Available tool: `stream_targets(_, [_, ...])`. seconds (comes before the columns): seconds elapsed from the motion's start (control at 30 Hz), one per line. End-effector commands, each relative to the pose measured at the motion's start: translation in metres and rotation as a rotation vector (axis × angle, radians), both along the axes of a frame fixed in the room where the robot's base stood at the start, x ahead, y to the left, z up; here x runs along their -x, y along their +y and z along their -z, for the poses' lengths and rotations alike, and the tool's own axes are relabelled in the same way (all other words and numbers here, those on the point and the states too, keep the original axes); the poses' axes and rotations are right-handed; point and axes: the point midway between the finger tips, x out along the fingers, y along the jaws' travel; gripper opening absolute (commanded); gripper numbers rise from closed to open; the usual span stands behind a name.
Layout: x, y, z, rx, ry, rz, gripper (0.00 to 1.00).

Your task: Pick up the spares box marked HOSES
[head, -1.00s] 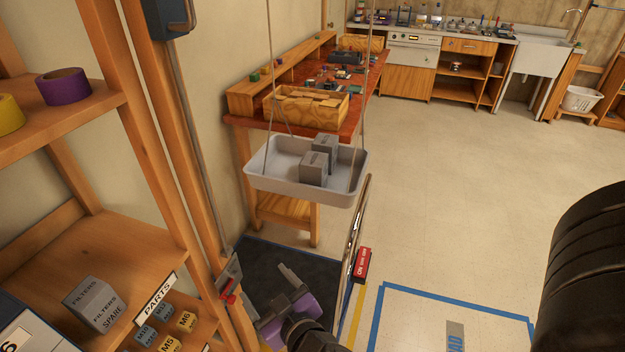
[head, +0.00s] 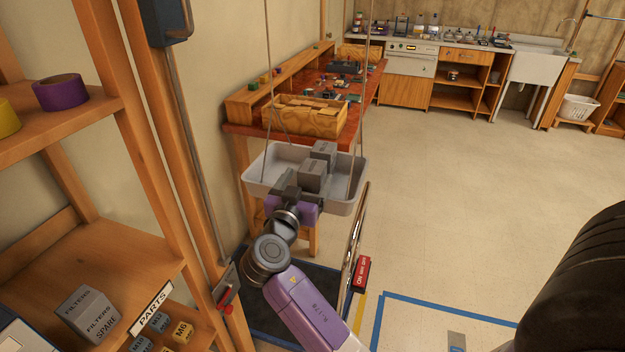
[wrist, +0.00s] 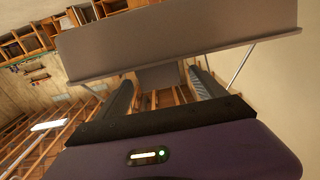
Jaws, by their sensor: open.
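Two grey boxes, one nearer (head: 313,176) and one farther (head: 324,152), stand in a pale hanging tray (head: 257,183). The marking on neither can be read here, so I cannot tell which is the HOSES box. My gripper (head: 294,186) is at the tray's near side, open, close to the nearer box and overlapping the tray rim in the picture. In the wrist view my gripper's two dark fingers (wrist: 160,92) are spread apart. A broad grey-brown panel (wrist: 180,45) fills the top there, and a small grey face shows between the fingers; I cannot tell which box it is.
A grey box marked FILTERS SPARE (head: 88,314) sits on the wooden shelf (head: 110,250) at left, by a PARTS label. Thin cords (head: 361,100) hold the tray. A workbench (head: 362,100) with a wooden crate stands behind. Open floor (head: 470,200) lies right.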

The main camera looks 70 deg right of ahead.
Motion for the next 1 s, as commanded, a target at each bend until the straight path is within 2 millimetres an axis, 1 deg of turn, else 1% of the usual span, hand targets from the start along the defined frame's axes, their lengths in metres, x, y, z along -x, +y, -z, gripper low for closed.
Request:
stream_targets(0.03, [0.0,-0.006,-0.003,-0.001,0.001,0.003,0.8])
stream_targets(0.2, [-0.002,-0.032,-0.003,-0.001,0.002,0.003,0.8])
stream_targets(0.3, [-0.004,-0.042,-0.001,-0.001,0.002,0.0,0.8])
stream_targets(0.4, [-0.005,-0.047,0.0,-0.001,0.001,0.0,0.8])
stream_targets(0.6, [-0.005,-0.047,0.001,-0.001,0.001,-0.002,0.8])
stream_targets(0.63, [-0.005,-0.047,0.001,-0.001,0.001,-0.002,0.78])
stream_targets(0.77, [-0.005,-0.047,0.001,-0.001,0.001,-0.002,0.53])
stream_targets(0.8, [-0.005,-0.047,0.001,-0.001,0.001,-0.002,0.45])
stream_targets(0.87, [-0.005,-0.047,0.001,-0.001,0.001,-0.002,0.33])
stream_targets(0.9, [-0.005,-0.047,0.001,-0.001,0.001,-0.002,0.25])
stream_targets(1.0, [-0.005,-0.047,0.001,0.0,0.001,-0.002,0.08])
